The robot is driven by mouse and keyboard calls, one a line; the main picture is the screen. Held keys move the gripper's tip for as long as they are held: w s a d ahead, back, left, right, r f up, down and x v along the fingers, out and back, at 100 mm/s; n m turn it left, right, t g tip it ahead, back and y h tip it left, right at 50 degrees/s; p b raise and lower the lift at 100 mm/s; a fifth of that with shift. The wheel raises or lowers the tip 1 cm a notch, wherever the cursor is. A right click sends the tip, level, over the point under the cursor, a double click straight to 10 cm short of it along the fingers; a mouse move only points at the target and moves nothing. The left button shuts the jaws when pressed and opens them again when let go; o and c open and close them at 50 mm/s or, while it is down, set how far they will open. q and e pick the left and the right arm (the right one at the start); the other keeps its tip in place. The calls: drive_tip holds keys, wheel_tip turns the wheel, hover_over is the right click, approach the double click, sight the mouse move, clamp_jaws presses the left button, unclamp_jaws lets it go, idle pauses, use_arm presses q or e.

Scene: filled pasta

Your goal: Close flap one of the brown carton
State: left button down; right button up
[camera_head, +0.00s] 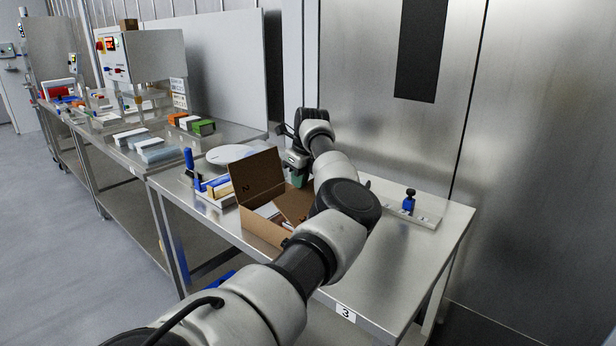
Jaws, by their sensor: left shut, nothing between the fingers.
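The brown carton (262,228) stands open on the steel table, left of my arm. A wide flap marked 2 (256,176) stands up on its far left side. Another brown panel (295,205) slants at the right part of the opening; I cannot tell which flap it is. White contents show partly inside. My left gripper (298,175) is shut and empty behind the carton's far right side, with a green part near its fingers. Whether it touches the carton is hidden. My left forearm covers the carton's right side. My right gripper is not in view.
A blue-handled tool and a tray (214,190) stand left of the carton, with a round white plate (229,154) behind. A fixture with a blue knob (409,203) lies at the right. The table's front right (400,255) is clear. Steel doors stand behind.

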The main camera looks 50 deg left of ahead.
use_arm(q)
drive_tip(key=shift+s+a+f+b, duration=0.15)
drive_tip(key=shift+a+f+b, duration=0.4)
drive_tip(key=shift+f, duration=0.45)
drive_tip(key=shift+s+a+f+b, duration=0.1)
drive_tip(key=shift+a+f+b, duration=0.45)
drive_tip(key=shift+f, duration=0.5)
drive_tip(key=shift+s+a+f+b, duration=0.15)
drive_tip(key=shift+a+f+b, duration=0.4)
drive_tip(key=shift+f, duration=0.45)
drive_tip(key=shift+d+f, duration=0.1)
drive_tip(key=shift+s+f, duration=0.1)
drive_tip(key=shift+f, duration=0.05)
drive_tip(key=shift+d+f, duration=0.15)
